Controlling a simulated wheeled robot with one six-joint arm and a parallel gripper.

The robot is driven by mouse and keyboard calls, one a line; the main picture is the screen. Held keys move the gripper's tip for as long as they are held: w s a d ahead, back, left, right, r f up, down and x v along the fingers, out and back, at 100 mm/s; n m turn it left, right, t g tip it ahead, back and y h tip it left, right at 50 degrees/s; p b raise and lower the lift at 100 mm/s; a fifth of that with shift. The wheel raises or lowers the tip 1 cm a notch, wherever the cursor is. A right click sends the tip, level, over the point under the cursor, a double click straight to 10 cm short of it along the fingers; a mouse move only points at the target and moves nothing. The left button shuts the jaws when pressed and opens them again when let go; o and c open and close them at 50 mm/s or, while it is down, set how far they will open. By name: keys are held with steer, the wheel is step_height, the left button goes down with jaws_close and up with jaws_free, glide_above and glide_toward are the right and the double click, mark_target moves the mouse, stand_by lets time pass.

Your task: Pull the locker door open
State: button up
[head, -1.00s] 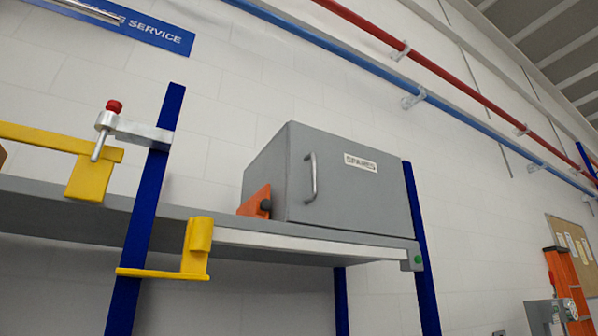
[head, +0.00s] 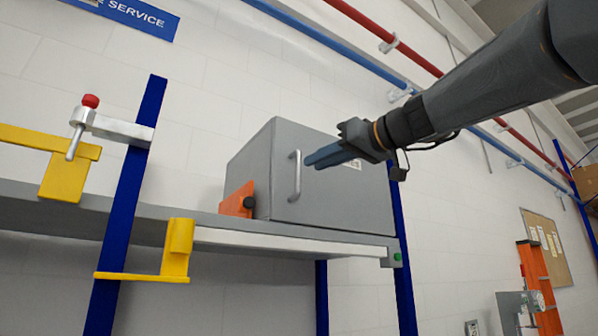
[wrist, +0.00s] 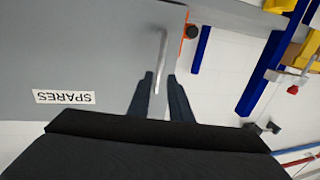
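The grey locker (head: 345,198) sits on a raised shelf in the head view, its door shut flush. A vertical silver handle (head: 295,176) is on the left part of the door. In the wrist view the grey door (wrist: 80,60) fills the upper left, with a SPARES label (wrist: 64,97) upside down. My gripper (head: 308,160) reaches in from the upper right, its fingertips just right of the handle. In the wrist view the fingers (wrist: 160,88) are apart, with the handle (wrist: 161,55) lined up between them. I cannot tell whether they touch it.
An orange bracket with a dark knob (head: 239,201) stands at the locker's left side. The grey shelf (head: 70,208) has blue posts (head: 128,205), yellow brackets (head: 178,250) and a red-knobbed clamp (head: 84,120) to the left. Space in front of the door is clear except for my arm.

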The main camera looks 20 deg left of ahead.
mark_target(300, 169)
steer(key=p+x, duration=0.3)
steer(key=x, duration=0.3)
steer(key=shift+w+a+r, duration=0.1)
steer(key=shift+w+a, duration=0.05)
steer(key=shift+a, duration=0.25)
steer(key=shift+w+a, duration=0.25)
steer(key=shift+c, duration=0.4)
jaws_close()
